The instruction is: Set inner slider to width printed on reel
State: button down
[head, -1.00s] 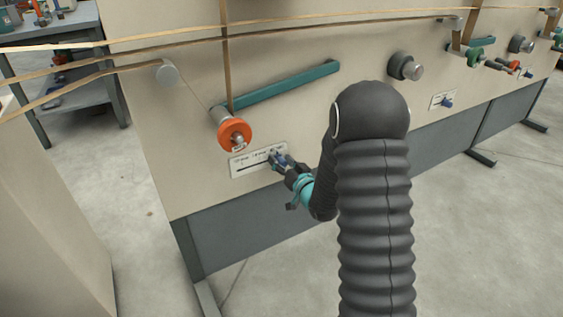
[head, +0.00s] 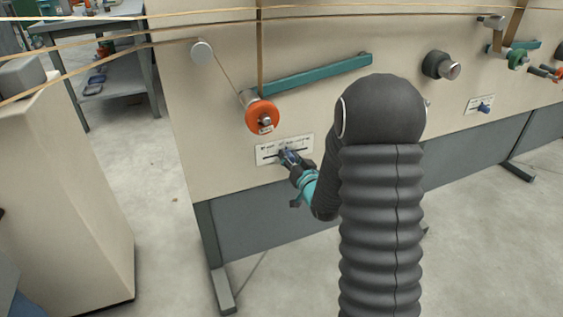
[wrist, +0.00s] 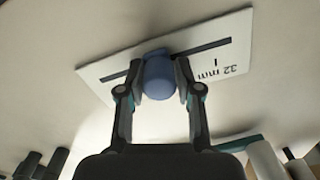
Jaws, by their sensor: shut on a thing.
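The inner slider is a blue knob (wrist: 159,82) in a dark slot on a white scale plate (head: 266,158). My gripper (head: 287,156) is shut on the knob, with one finger on each side in the wrist view (wrist: 157,88). The plate (wrist: 232,40) appears turned over there; a "32 mm" mark with a tick is readable right of the knob, apart from it. Other marks are hidden behind the knob and fingers. The orange reel (head: 255,112) sits on the panel just above the plate. Its small label (head: 265,128) is too small to read.
A teal bar (head: 318,80) and a dark round roller (head: 438,65) stick out from the panel above. Tan bands run across the top. A second plate with a blue knob (head: 484,108) lies farther right. A beige cabinet (head: 65,190) stands at the left.

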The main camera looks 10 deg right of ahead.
aim_at(292, 160)
jog(key=shift+d, duration=0.15)
jog(key=c, duration=0.9)
grip_release()
jog(key=shift+o, duration=0.2)
jog(key=s, duration=0.5)
jog(key=s+d, duration=0.1)
jog(key=s, duration=0.1)
jog(key=shift+s, duration=0.15)
